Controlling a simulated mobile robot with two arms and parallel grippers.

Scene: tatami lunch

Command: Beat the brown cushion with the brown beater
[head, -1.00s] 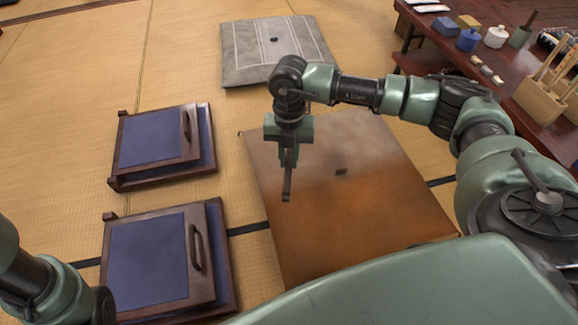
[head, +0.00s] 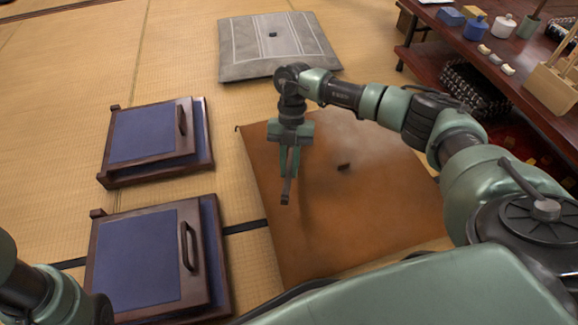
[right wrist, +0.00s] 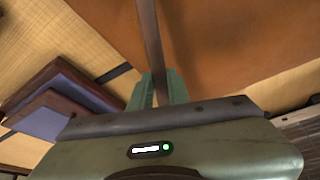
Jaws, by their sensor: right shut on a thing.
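The brown cushion (head: 390,205) lies flat on the tatami in front of me, with a small dark tuft at its middle. A pale greyish haze shows at its far right part; the rest is plain brown. My right gripper (head: 288,172) is over the cushion's left part, pointing down, shut on the brown beater (head: 286,192). Only a short dark piece of the beater shows below the fingers. In the right wrist view the beater (right wrist: 151,45) runs up from the fingers (right wrist: 158,90) across the cushion (right wrist: 230,40); its far end is out of frame. Touching cannot be told.
Two dark wooden frames with blue panels, one nearer (head: 140,262) and one farther (head: 150,133), lie left of the cushion. A grey cushion (head: 250,60) lies beyond. A low dark red table (head: 480,75) with pots and boxes stands at the right.

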